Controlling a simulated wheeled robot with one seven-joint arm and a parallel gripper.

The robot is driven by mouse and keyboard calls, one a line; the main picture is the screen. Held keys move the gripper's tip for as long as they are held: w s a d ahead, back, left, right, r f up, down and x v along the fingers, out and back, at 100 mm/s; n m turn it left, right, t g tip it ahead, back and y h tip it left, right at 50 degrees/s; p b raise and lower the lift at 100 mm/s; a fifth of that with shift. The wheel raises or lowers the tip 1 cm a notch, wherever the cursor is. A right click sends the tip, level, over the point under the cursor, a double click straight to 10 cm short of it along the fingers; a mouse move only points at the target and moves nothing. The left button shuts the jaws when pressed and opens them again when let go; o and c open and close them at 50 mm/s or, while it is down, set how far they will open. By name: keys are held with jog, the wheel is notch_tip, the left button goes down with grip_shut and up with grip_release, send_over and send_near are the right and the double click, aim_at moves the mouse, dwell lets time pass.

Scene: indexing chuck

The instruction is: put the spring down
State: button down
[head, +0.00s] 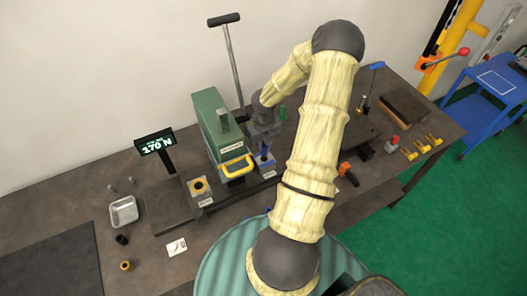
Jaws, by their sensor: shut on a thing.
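My gripper (264,132) is small in the head view, at the end of my arm, just right of the green press-like housing (211,122). It points down above a blue-topped fixture (264,158) on the bench. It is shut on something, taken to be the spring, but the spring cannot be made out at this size. Whether the held thing touches the fixture cannot be told.
A metal tray (124,212) is at left. Yellow parts (409,153) lie at right. A tall T-handled lever (233,62) rises behind.

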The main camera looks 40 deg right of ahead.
aim_at(264, 146)
notch_tip(264, 146, up, 14)
jog(key=shift+f+b, duration=0.25)
jog(key=shift+b, duration=0.1)
dwell(0.4)
